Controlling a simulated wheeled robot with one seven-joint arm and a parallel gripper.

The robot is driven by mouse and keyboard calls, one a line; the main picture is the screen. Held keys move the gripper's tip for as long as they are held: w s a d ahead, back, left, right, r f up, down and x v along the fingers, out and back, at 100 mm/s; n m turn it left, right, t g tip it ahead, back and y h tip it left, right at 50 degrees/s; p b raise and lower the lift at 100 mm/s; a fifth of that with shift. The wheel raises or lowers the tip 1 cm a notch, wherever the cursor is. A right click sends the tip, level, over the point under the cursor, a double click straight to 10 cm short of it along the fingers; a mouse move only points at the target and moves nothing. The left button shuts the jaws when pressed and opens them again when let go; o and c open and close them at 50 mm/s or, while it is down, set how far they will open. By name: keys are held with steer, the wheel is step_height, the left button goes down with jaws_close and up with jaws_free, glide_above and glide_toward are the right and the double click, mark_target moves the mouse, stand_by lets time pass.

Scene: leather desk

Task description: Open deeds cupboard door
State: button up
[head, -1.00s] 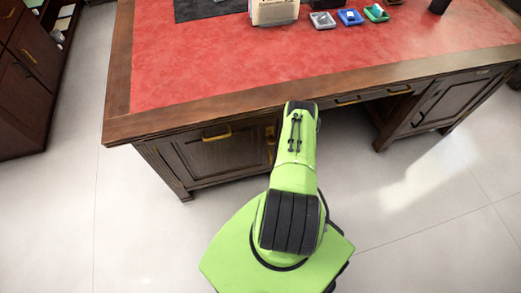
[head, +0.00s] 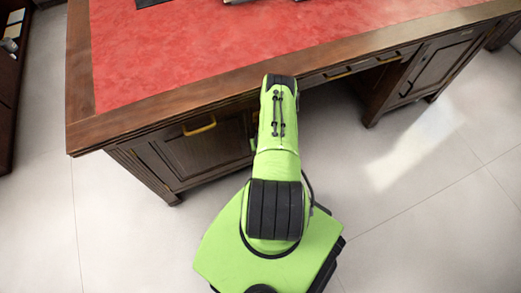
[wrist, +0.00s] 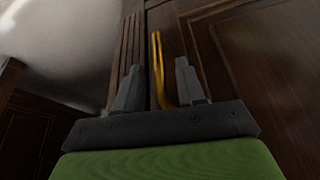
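The dark wooden desk (head: 125,112) has a panelled cupboard door (head: 195,158) in its left pedestal, and it looks shut. A second panelled door (head: 440,68) is in the right pedestal. I cannot tell from any label which is the deeds cupboard. In the wrist view, a long upright brass handle (wrist: 158,70) stands in front of dark panelled wood (wrist: 265,60). My gripper (wrist: 158,82) is open, with one finger on each side of the handle and visible gaps to it. In the head view my arm hides the gripper and this handle.
A brass drawer pull (head: 200,127) sits above the left door, and another drawer pull (head: 338,75) is in the middle. The red leather top (head: 230,50) overhangs the front. Pale floor (head: 120,230) is clear on both sides. A dark cabinet (head: 8,95) stands at far left.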

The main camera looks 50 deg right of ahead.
steer(key=shift+b+x, duration=0.45)
steer(key=shift+x, duration=0.45)
jaws_close()
